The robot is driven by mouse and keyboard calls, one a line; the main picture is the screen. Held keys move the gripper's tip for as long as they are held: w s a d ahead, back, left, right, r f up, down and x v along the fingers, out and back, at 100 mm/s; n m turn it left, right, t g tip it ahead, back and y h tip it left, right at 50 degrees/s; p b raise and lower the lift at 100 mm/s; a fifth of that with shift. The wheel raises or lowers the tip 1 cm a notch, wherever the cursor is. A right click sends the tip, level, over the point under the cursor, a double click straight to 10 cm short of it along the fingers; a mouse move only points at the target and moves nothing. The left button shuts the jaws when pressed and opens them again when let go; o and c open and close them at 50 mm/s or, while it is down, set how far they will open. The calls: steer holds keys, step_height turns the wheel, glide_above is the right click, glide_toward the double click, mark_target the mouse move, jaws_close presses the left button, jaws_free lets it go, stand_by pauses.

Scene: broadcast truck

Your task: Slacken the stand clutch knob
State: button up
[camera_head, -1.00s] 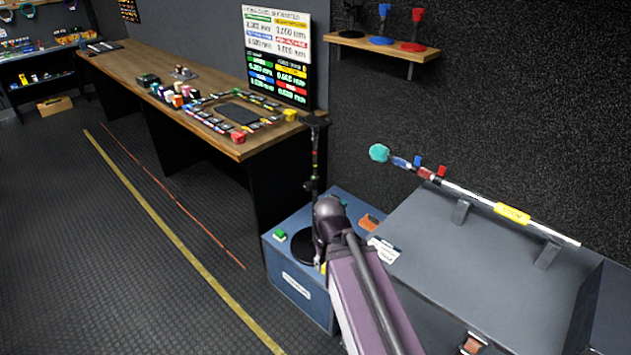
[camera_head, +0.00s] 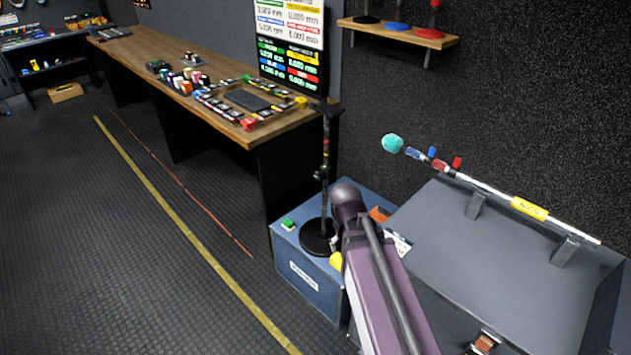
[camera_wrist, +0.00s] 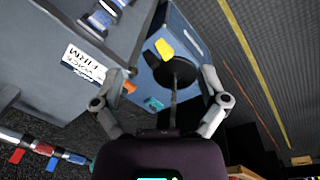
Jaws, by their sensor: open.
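A slim black stand (camera_head: 325,150) rises upright from a round black base (camera_head: 317,237) on a blue case. A small dark clutch knob (camera_head: 319,174) sticks out partway up its pole; its setting cannot be read. In the wrist view the black base (camera_wrist: 182,71) and part of the pole (camera_wrist: 173,103) show, with the knob not clear there. My gripper (camera_wrist: 166,75) is open, its two fingers spread on either side of the pole in that view. How far the fingers are from the pole cannot be told. In the head view my own arm hides the gripper.
The blue case (camera_head: 308,270) carries a yellow piece (camera_head: 337,261) and a green piece (camera_head: 288,224). A grey case (camera_head: 500,260) at right bears a long pole (camera_head: 490,190) with a teal tip. A wooden bench (camera_head: 200,65) stands behind; the ribbed floor at left is clear.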

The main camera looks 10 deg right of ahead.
steer(key=w+d+f+m+t+h+b, duration=0.1)
steer(key=w+f+m+t+h+b, duration=0.15)
steer(key=w+f+h+b, duration=0.5)
steer(key=m+t+h+b, duration=0.6)
steer(key=t+b, duration=0.2)
steer(key=b, duration=1.1)
glide_toward(317, 177)
steer(key=v, duration=0.3)
steer(key=shift+a+r, duration=0.1)
steer(key=shift+a, duration=0.1)
steer(key=shift+d, duration=0.15)
steer(key=x, duration=1.3)
steer(key=shift+w+d, duration=0.15)
steer(key=shift+d, duration=0.05)
